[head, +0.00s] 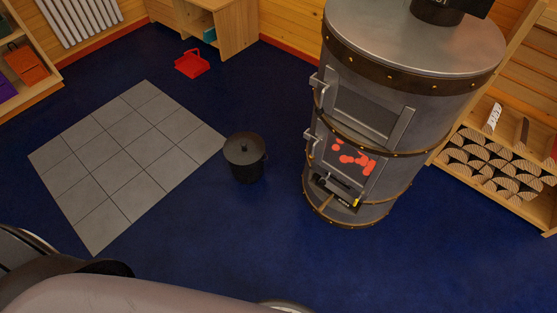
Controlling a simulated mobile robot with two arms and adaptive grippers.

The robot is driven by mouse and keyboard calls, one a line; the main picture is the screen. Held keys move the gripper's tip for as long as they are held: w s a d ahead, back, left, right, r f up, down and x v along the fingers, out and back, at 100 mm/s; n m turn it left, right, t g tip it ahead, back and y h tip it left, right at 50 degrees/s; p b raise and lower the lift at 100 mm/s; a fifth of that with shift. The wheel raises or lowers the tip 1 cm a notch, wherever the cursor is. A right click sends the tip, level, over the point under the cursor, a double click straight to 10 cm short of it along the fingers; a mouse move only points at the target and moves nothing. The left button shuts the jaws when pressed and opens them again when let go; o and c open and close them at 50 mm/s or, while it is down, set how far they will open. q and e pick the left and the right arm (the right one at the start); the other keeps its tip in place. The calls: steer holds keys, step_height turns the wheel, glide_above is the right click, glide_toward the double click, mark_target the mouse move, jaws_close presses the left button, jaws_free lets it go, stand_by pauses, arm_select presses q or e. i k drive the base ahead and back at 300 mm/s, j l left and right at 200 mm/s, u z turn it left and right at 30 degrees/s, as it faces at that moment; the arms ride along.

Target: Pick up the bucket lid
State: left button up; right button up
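A dark grey bucket (247,170) stands upright on the blue floor, left of the stove and at the right corner of the grey tiles. Its round dark lid (243,149) lies on top, with a small knob in the middle. Neither of my grippers shows in the head view. Only parts of my own body show along the bottom left edge, well apart from the bucket.
A tall round metal stove (362,110) stands right of the bucket, with small doors on its front. A grey tiled patch (125,160) lies on the left. A red dustpan-like thing (192,63) lies behind. A wooden shelf (500,185) stands right. Blue floor around the bucket is clear.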

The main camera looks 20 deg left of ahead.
mark_target(243, 148)
steer(key=j+z, duration=0.15)
steer(key=z, duration=0.35)
steer(key=i+j+z, duration=0.1)
steer(key=z, duration=0.35)
steer(key=j+z, duration=0.2)
steer(key=j, duration=0.3)
steer(key=j+z, duration=0.2)
steer(key=j, duration=0.35)
steer(key=k+j+z, duration=0.2)
steer(key=j, duration=0.3)
steer(key=j+z, duration=0.2)
steer(key=j, duration=0.35)
steer(key=k+j+z, duration=0.2)
steer(key=j, duration=0.25)
steer(key=i, duration=0.05)
